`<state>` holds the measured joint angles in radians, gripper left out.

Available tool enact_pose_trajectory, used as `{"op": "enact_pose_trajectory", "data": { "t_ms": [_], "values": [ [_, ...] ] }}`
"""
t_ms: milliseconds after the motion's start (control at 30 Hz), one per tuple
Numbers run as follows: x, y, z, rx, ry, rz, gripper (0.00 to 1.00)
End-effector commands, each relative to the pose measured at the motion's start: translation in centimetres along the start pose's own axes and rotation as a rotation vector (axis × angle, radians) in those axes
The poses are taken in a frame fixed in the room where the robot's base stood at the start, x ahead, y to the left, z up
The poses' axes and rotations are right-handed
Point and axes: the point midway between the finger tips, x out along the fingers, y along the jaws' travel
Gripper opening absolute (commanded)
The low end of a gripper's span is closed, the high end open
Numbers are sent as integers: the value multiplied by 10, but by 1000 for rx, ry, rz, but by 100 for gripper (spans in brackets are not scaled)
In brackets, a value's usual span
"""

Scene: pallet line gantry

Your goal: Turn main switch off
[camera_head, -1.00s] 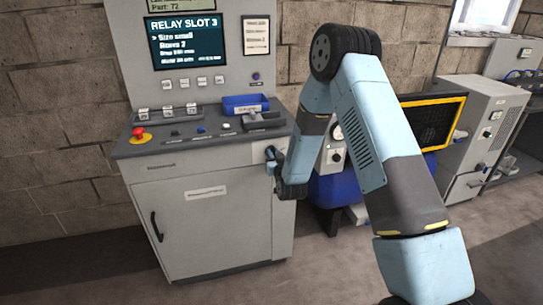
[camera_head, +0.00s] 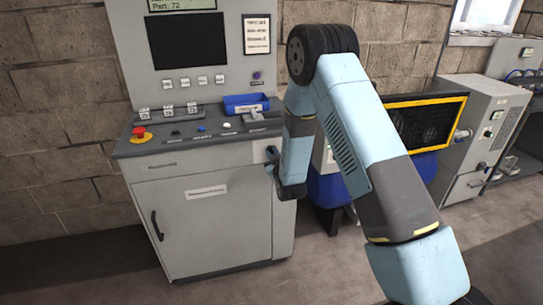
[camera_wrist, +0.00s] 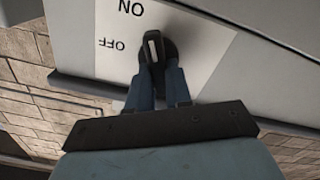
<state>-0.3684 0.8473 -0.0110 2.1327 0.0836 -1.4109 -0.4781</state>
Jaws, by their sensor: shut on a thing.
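The main switch (camera_wrist: 153,47) is a dark rotary knob with a pale strip, on a white plate (camera_wrist: 200,42) lettered ON and OFF, which appears upside down in the wrist view. My gripper (camera_wrist: 158,72) is shut on the knob, one finger on each side. The knob stands nearly upright in the picture; which label it points to is hard to tell. In the head view my gripper (camera_head: 273,160) is at the right side of the grey control cabinet (camera_head: 230,225), and my arm hides part of the switch area.
The cabinet's large screen (camera_head: 187,42) is dark, while the small display (camera_head: 182,5) above stays lit. A red emergency button (camera_head: 140,133) and a blue tray (camera_head: 245,103) are on the console. A yellow-framed machine (camera_head: 424,124) stands behind my arm.

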Motion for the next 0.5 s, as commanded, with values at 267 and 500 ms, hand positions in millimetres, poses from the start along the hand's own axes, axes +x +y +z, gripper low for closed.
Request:
{"op": "enact_pose_trajectory", "data": {
  "t_ms": [267, 500],
  "values": [
    [-2, -10, 0, -263, 0, -12, 0],
    [-2, -12, 1, -492, 1, -14, 0]
  ]
}}
